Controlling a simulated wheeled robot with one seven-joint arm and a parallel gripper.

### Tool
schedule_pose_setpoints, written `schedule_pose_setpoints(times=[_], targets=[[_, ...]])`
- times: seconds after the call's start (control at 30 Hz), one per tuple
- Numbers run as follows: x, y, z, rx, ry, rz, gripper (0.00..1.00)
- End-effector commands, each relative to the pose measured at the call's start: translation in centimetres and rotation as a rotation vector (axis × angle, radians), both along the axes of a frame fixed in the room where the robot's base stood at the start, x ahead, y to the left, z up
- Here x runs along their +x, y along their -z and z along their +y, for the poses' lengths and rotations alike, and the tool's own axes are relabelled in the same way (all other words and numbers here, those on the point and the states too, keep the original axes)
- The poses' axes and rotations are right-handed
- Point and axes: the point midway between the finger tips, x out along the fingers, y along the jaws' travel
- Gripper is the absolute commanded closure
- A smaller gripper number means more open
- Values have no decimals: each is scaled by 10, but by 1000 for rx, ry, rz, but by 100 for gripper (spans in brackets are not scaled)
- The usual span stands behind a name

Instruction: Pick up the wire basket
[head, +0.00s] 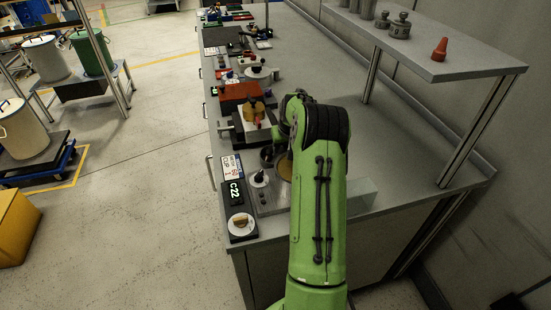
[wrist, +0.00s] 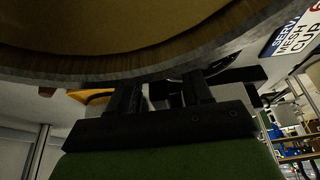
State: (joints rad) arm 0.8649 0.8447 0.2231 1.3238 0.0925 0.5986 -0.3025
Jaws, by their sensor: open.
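I cannot pick out the wire basket for certain in either view; my green arm covers part of the bench in the head view. My gripper shows in the wrist view (wrist: 160,88), with its two black fingers apart and nothing clearly held between them. A large round object (wrist: 130,66) with a grey rim and brown inside fills the top of that view, very close to the fingers. I cannot tell whether they touch. In the head view a tan round thing (head: 284,165) shows partly behind my arm, on or above a grey plate (head: 268,203).
A red box (head: 238,94) stands farther back. A raised shelf (head: 470,66) runs along the right.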

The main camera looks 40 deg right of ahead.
Motion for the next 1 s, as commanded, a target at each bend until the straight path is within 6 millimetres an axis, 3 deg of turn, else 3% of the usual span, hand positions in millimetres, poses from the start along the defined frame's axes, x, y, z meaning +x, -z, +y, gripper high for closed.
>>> schedule_pose_setpoints(times=[0.2,0.5,0.83,1.0], targets=[[0,0,0,-1,0,0,52],[0,0,0,0,0,0,98],[1,-5,0,-2,0,-1,100],[1,-44,-1,-6,0,-4,100]])
